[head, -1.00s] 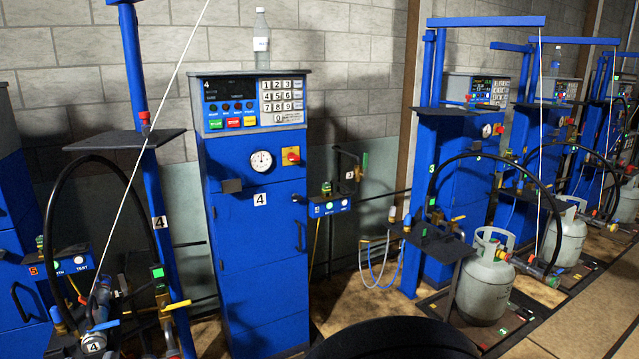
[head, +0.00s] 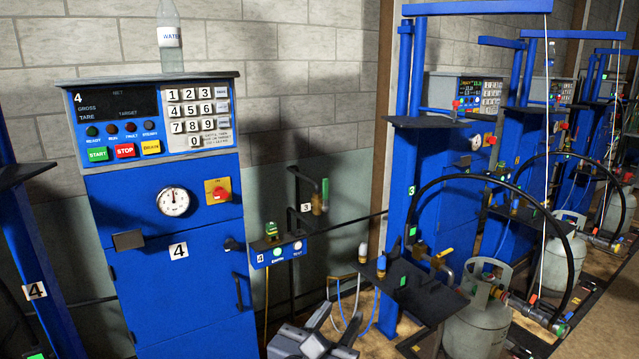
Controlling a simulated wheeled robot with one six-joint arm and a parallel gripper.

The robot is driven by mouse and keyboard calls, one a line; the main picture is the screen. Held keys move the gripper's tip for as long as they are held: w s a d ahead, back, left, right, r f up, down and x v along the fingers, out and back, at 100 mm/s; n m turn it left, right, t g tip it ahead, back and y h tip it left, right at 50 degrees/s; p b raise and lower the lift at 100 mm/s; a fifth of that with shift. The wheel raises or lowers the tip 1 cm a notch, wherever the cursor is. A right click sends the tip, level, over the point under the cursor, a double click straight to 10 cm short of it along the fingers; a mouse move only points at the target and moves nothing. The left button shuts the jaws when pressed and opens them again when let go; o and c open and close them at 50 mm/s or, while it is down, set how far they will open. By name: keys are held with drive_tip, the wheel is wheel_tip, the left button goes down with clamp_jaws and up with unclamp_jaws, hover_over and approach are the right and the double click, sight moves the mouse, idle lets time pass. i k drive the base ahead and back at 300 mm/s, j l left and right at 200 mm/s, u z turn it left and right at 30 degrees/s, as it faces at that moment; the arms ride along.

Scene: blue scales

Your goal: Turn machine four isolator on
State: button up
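The machine four cabinet (head: 190,300) is blue, with a "4" label on its door and a keypad panel on top. Its isolator (head: 218,191) is a red rotary knob on a yellow plate, right of the round white gauge (head: 173,201). The knob is too small to read its setting. The display (head: 115,104) looks dark. My gripper (head: 332,324) is grey and shows at the bottom edge, low and to the right of the cabinet, apart from the isolator. Its two fingers look spread, with nothing seen between them.
A water bottle (head: 170,40) stands on the cabinet. A small blue box (head: 280,254) with buttons juts out to the cabinet's right. Machine three's black shelf (head: 425,295), a gas cylinder (head: 480,320) and a black hose (head: 440,182) stand on the right. A blue post (head: 35,285) is at left.

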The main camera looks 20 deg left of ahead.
sight(218, 193)
drive_tip(key=i+l+z, duration=0.1)
drive_tip(key=i, duration=0.3)
drive_tip(key=i+l+z, duration=0.15)
drive_tip(key=i, duration=0.2)
drive_tip(key=i+j+u, duration=0.15)
drive_tip(key=i+u, duration=0.2)
drive_tip(key=u, duration=0.15)
drive_tip(key=i+u, duration=0.35)
drive_tip(key=u, duration=0.15)
drive_tip(key=i+l+u, duration=0.1)
drive_tip(key=i+u, duration=0.25)
drive_tip(key=u, duration=0.15)
drive_tip(key=i+j+u, duration=0.1)
drive_tip(key=i+u, duration=0.25)
drive_tip(key=i+l+u, duration=0.1)
drive_tip(key=i+u, duration=0.25)
drive_tip(key=i, duration=0.2)
